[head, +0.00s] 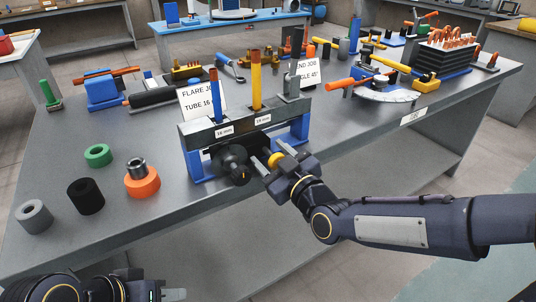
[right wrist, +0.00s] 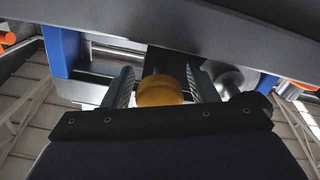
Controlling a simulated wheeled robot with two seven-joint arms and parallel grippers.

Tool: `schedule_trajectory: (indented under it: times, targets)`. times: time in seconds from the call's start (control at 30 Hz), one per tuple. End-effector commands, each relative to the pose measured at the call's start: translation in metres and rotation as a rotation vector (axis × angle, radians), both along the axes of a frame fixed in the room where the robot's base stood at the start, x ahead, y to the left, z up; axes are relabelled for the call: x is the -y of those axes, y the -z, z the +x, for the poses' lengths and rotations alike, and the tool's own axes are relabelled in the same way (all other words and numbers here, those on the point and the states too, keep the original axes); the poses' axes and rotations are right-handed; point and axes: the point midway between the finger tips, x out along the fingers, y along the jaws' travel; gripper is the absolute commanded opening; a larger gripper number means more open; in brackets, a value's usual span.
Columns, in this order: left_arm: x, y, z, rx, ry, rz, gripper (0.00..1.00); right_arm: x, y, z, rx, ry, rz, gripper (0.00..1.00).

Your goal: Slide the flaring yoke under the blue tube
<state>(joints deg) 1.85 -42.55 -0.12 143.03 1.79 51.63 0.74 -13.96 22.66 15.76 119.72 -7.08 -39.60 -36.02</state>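The blue tube (head: 214,88) stands upright in the left part of the dark bar of a blue-legged stand (head: 196,133). The black flaring yoke (head: 232,162) is below the bar, a little right of the blue tube's line. A yellow knob (right wrist: 160,92) sits on the yoke's near side. My right gripper (head: 272,157) has one finger on each side of the knob, with narrow gaps showing in the right wrist view (right wrist: 161,88). My left gripper (head: 168,294) is low at the bottom left, partly cut off, its finger opening unclear.
A yellow tube (head: 256,80) also stands in the bar. Green (head: 98,155), black (head: 86,196), grey (head: 34,215) and orange (head: 142,181) rings sit at left on the grey table. Tools and a coil rack (head: 444,55) fill the back. The front left edge is clear.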

Motion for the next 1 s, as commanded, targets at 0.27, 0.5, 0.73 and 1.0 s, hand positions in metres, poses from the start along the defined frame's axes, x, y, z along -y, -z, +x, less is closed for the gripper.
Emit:
schedule_trajectory:
  times: [0.27,0.5,0.73,1.0]
  targets:
    - [0.0,0.0,0.0,0.0,0.0,0.0,0.36,0.001,0.0,0.0,0.0,0.001,0.0,0.56]
    - [0.0,0.007,0.0,0.0,0.0,0.0,0.36,0.009,0.001,-0.011,0.001,0.002,0.0,0.56]
    - [0.0,0.013,0.0,0.0,0.0,0.0,0.36,0.021,0.0,-0.026,0.002,0.003,0.001,0.56]
    - [0.0,0.018,0.0,0.0,0.0,0.0,0.36,0.033,0.0,-0.043,0.001,0.003,0.0,0.56]
